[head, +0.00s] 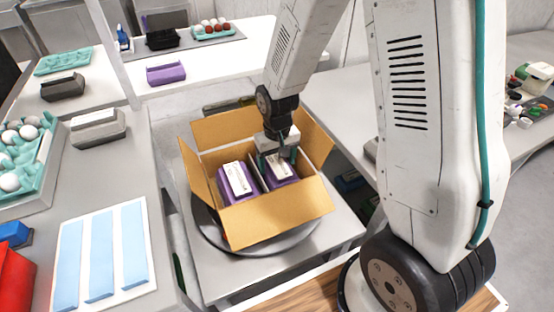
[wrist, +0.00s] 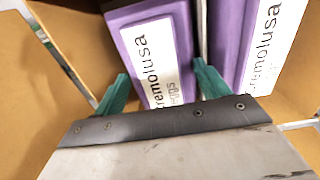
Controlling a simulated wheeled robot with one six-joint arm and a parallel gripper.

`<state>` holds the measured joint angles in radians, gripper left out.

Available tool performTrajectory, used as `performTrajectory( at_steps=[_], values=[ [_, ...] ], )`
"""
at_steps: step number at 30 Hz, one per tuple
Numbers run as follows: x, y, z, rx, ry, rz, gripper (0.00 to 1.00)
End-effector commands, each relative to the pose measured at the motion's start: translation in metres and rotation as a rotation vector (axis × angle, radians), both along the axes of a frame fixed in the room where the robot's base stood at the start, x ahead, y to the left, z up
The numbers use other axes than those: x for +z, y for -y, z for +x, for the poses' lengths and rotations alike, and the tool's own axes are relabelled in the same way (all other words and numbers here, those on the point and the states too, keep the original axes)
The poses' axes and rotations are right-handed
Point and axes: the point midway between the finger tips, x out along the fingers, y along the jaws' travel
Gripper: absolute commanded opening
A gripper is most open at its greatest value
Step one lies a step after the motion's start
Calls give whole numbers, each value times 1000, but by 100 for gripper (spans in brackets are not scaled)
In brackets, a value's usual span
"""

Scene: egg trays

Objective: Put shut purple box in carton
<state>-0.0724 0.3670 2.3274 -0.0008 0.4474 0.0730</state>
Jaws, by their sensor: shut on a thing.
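An open cardboard carton (head: 270,222) with its flaps spread stands on a round grey turntable. Two shut purple boxes with white labels are inside it, side by side with a thin divider between them. The left box (head: 227,186) in the head view stands free of my gripper; it shows at the right of the wrist view (wrist: 229,40). My gripper (head: 277,158) reaches down into the carton's right half, its teal fingers on either side of the right purple box (head: 289,182). The wrist view shows this held box (wrist: 125,43) between the fingertips (wrist: 160,84). The box's underside is hidden.
Carton flaps stand up around my gripper. A grey table at the left holds a teal egg tray (head: 45,160), a grey box (head: 98,127) and a sheet with blue strips (head: 145,205). A purple box (head: 166,73) lies on the white table behind.

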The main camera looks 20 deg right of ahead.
Motion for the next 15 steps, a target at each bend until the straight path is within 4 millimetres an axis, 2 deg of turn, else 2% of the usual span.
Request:
performTrajectory(
  at_steps=[11, 12, 14, 15],
  values=[
    [-6, 0, 0, 0, 1, 0, 54],
    [-6, 0, 0, 0, 1, 0, 79],
    [-5, 0, 0, 0, 1, 0, 96],
    [-5, 0, 0, 0, 1, 0, 99]
  ],
)
